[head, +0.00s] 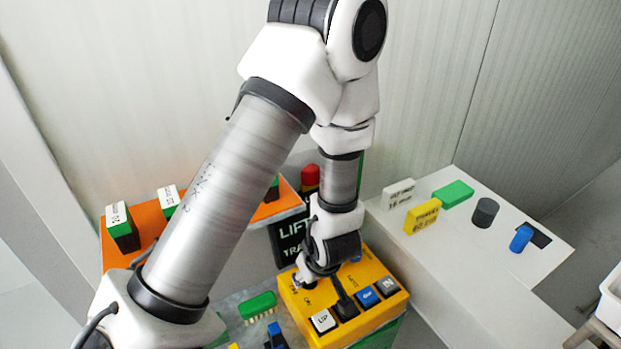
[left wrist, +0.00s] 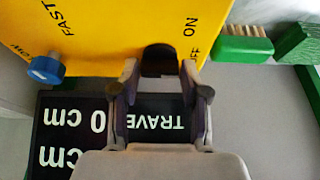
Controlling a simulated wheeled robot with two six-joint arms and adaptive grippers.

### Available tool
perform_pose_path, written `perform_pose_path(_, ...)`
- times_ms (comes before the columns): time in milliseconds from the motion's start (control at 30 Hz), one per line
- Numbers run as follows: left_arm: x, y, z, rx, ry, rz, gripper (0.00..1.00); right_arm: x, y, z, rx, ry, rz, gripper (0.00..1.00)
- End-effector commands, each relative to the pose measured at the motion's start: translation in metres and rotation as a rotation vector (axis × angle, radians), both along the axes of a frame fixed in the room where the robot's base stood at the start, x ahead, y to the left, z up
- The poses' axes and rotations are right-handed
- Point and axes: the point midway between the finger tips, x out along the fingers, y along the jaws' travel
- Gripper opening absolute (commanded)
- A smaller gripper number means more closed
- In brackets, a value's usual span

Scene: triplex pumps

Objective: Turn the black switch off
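The black switch (left wrist: 158,60) is on the yellow control box (left wrist: 100,25), beside the ON and OFF lettering, in the left wrist view. My left gripper (left wrist: 159,78) points at the box with its two fingers apart, one on each side of the switch. I cannot tell whether either finger touches it. In the head view the left gripper (head: 306,278) is low over the back left part of the yellow box (head: 366,325) and hides most of the switch. The switch's exact position is unclear. My right gripper is not in view.
A blue knob (left wrist: 46,69) sits on the box near the FAST lettering. A black display sign (head: 292,240) stands behind the box. A green brush (head: 258,304) lies to the left. White UP (head: 323,321) and blue (head: 368,297) buttons are in front.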

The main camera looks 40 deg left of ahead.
Motion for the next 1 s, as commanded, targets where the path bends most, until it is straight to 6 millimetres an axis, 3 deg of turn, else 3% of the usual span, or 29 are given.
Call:
perform_pose_path(367, 0.0, -0.002, 0.005, 0.001, -0.003, 0.0, 0.52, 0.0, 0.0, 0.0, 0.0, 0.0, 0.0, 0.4)
perform_pose_path(633, -0.004, -0.019, 0.051, 0.003, -0.007, 0.0, 0.52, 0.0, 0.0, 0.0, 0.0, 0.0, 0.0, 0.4)
perform_pose_path(800, -0.007, -0.025, 0.065, 0.002, -0.001, 0.001, 0.52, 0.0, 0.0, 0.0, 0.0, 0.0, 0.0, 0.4)
perform_pose_path(1000, -0.008, -0.027, 0.069, -0.001, 0.0, 0.001, 0.52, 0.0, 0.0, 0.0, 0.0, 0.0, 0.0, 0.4)
